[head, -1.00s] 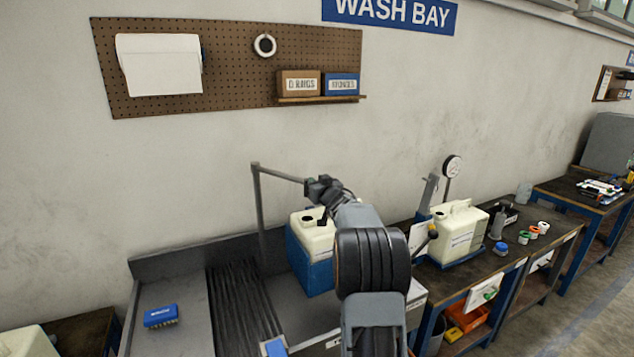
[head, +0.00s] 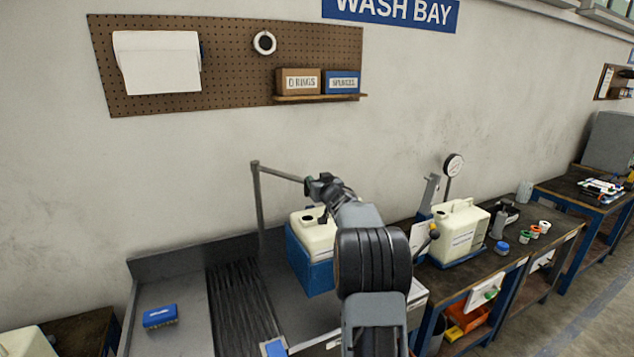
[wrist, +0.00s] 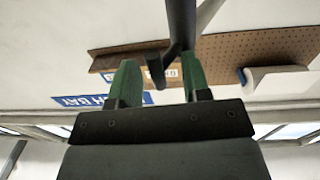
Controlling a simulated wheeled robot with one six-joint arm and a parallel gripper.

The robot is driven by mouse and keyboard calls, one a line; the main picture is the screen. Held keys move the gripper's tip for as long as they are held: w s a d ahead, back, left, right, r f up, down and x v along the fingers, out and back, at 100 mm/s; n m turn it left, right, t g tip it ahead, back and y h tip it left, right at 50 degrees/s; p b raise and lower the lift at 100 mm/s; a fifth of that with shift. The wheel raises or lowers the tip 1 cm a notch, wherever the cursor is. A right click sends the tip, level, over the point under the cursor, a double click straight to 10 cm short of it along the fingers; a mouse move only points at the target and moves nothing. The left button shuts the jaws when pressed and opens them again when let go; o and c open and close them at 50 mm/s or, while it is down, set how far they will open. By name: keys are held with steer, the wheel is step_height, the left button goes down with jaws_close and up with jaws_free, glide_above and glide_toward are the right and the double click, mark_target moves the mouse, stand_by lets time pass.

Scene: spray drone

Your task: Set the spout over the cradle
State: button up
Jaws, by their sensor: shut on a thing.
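The spout (head: 282,174) is a grey pipe that reaches right from the top of an upright post behind the sink counter. My gripper (head: 318,187) is at its free end. In the wrist view the dark spout (wrist: 181,22) comes in from the top, and its end piece lies between the green fingers of my gripper (wrist: 158,78), which is shut on it. The blue cradle (head: 310,270) holds a cream tank (head: 308,240) with a dark opening on top. The spout's end is above the tank. My arm hides the cradle's right side, and the exact alignment is unclear.
A blue brush (head: 160,316) lies on the left of the sink counter. To the right, a bench carries another cream tank (head: 458,230), a gauge (head: 453,165) and small caps. A pegboard (head: 230,65) hangs on the wall above.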

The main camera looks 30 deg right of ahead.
steer(key=shift+s+d+f, duration=0.2)
steer(key=shift+d+f, duration=0.05)
steer(key=shift+f, duration=0.05)
steer(key=b+v, duration=0.4)
steer(key=v, duration=0.9)
steer(key=shift+s+a+r, duration=0.25)
steer(key=shift+a, duration=0.05)
steer(key=s+d+f+m+g+h, duration=0.2)
steer(key=s+d+f+g+h, duration=0.2)
steer(key=f+g, duration=0.25)
steer(key=s+a+f+g, duration=0.3)
steer(key=s+a+f, duration=0.2)
steer(key=s+a+f+n+g+y, duration=0.1)
steer(key=s+a+y, duration=0.3)
steer(key=a, duration=0.9)
steer(key=s+a+f+n+g+y, duration=0.2)
steer(key=s+a, duration=0.7)
steer(key=a, duration=0.5)
steer(key=shift+s+f+n+y, duration=0.3)
steer(key=shift+n+y, duration=0.4)
steer(key=shift+y, duration=0.2)
